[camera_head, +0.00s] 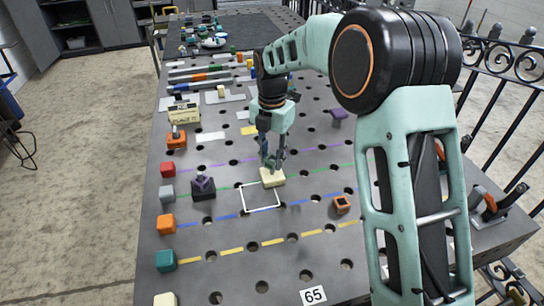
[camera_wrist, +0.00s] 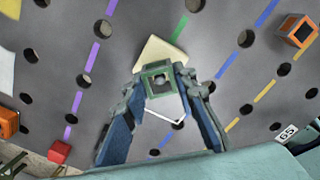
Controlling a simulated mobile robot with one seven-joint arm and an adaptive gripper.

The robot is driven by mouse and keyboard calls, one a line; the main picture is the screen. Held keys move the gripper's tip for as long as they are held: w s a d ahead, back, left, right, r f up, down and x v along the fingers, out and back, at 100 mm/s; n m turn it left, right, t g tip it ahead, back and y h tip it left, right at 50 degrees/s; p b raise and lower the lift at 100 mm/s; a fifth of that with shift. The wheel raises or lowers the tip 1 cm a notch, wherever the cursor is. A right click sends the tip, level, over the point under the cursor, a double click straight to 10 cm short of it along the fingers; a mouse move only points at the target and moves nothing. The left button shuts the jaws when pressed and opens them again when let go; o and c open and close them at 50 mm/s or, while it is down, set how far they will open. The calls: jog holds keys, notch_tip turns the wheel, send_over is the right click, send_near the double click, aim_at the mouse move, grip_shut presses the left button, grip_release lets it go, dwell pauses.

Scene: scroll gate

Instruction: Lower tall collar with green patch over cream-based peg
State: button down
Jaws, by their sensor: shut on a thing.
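The cream base (camera_head: 276,179) of the peg stands on the perforated table just behind a white square outline. In the wrist view the cream base (camera_wrist: 163,50) shows beyond my fingertips. My gripper (camera_head: 272,163) points down over it. In the wrist view my gripper (camera_wrist: 160,84) is shut on a square, hollow collar (camera_wrist: 149,68) with dark and green sides. The collar lies in line with the cream base, and its opening shows something pale inside. I cannot tell whether the peg is in the opening or how high the collar sits above the base.
A dark base with a purple top (camera_head: 203,187) stands to the left. A small orange hollow piece (camera_head: 342,204) lies right, and a purple piece (camera_head: 338,114) farther back. Coloured cubes, such as a teal one (camera_head: 165,260), line the left edge. The front table is mostly clear.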

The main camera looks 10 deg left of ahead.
jog(key=c, duration=1.5)
grip_release()
notch_tip(320, 180, up, 12)
